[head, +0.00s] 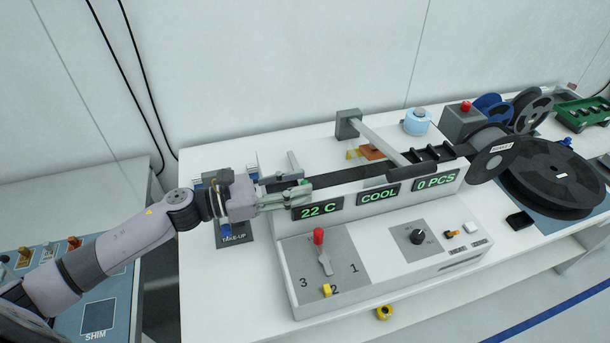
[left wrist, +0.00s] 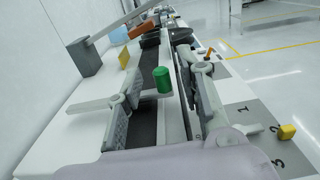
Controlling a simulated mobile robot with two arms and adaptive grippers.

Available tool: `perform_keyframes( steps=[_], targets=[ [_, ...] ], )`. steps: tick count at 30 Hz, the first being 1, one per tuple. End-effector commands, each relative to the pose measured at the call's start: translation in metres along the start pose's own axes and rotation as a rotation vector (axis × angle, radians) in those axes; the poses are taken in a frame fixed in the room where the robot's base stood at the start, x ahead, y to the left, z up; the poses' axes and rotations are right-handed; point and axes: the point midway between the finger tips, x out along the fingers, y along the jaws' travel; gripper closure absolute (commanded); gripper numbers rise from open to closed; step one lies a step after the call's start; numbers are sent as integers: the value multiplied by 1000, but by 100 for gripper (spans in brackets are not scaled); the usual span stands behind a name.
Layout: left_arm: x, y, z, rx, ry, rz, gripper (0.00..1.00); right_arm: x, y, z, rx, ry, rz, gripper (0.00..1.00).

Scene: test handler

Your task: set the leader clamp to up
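A green cylindrical knob (left wrist: 162,79) stands above the dark tape track in the left wrist view. It may be the leader clamp's handle, but no label shows. In the head view only a bit of green shows by my gripper, and the rest of the clamp is hidden. My left gripper (head: 293,181) is at the left end of the track on the white test handler (head: 375,270). In the left wrist view my left gripper (left wrist: 165,108) has its fingers apart, one on each side of the track, with the green knob between and just beyond them. Nothing is held.
A grey block (head: 348,123) with a long bar stands behind the track. The front panel has a red-knobbed lever (head: 318,237), a yellow piece (head: 327,290) and a black dial (head: 417,237). Reels (head: 552,178) stand right. A yellow roll (head: 384,312) lies below.

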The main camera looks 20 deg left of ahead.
Motion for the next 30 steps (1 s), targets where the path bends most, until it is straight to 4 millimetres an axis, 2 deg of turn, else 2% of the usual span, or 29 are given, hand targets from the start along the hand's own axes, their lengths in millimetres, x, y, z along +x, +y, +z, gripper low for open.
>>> perform_keyframes(
  steps=[1, 6, 16, 30],
  targets=[
    [7, 0, 4, -1, -3, 1, 65, -6, 0, -1, 0, 0, 0, 100],
    [20, 0, 2, 0, -1, 0, 65, -11, 0, -1, 0, 0, 0, 100],
    [22, 0, -1, 0, 1, 0, 65, -11, 0, -1, 0, 0, 0, 100],
    [22, 0, 0, 1, 1, 0, 96, -11, 1, -1, 0, -1, 1, 100]
  ],
)
